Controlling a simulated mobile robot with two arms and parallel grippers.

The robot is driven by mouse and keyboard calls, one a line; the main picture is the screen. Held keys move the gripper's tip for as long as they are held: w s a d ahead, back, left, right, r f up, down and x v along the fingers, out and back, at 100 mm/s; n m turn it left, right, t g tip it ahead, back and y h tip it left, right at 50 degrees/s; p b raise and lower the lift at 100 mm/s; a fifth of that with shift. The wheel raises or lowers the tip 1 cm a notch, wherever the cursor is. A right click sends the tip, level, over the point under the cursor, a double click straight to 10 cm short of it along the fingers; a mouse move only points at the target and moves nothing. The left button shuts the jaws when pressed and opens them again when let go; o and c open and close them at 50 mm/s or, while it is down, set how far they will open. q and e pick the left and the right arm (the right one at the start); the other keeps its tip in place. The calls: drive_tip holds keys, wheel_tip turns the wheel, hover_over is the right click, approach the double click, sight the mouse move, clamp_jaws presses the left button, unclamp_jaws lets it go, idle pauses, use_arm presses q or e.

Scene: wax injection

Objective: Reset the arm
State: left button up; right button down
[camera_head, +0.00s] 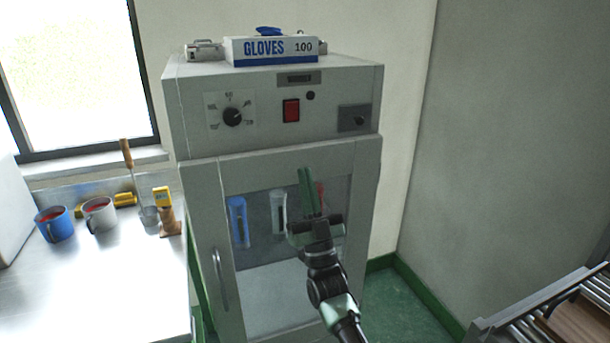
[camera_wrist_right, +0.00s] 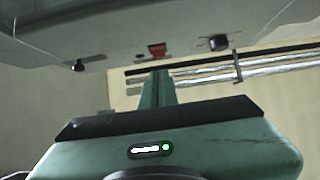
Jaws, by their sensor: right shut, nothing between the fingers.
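My right gripper (camera_head: 308,192) is in front of the glass door of a grey cabinet, with its green fingers pointing up and shut together. Nothing shows between them. In the right wrist view the shut fingers (camera_wrist_right: 157,90) point toward the upper part of the picture, below the cabinet's control panel (camera_wrist_right: 150,45). My left gripper is in neither view.
The grey cabinet (camera_head: 262,150) has a closed door with a handle (camera_head: 218,280) at left. A gloves box (camera_head: 272,50) sits on top. A metal table (camera_head: 110,290) at left holds a blue mug (camera_head: 54,224) and a white mug (camera_head: 99,214). A roller conveyor (camera_head: 545,310) stands at lower right.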

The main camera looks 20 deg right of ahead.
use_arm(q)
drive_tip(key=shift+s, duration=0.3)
